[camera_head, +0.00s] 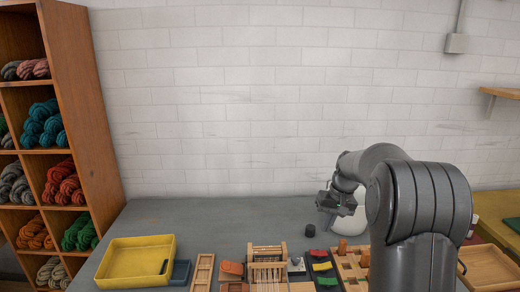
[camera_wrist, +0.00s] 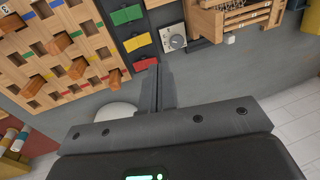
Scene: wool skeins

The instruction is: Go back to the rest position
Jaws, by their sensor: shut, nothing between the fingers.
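My gripper (camera_head: 325,212) is raised above the grey table (camera_head: 200,215), toward its back right, with nothing in it. In the wrist view my gripper (camera_wrist: 161,72) shows its two fingers pressed together. Beyond the fingertips lie a dark panel with red, yellow and green blocks (camera_wrist: 127,15), a small grey box with a round dial (camera_wrist: 173,38) and a wooden board with pegs (camera_wrist: 60,65). The fingers appear apart from all of these. My arm hides part of the table's right side in the head view.
A yellow tray (camera_head: 137,262) is at the table's front left, beside a blue tray (camera_head: 180,272). A wooden rack (camera_head: 267,262) stands at the front middle. A shelf (camera_head: 80,110) with wool skeins is on the left. A round white object (camera_head: 350,222) is behind my gripper. The table's back left is clear.

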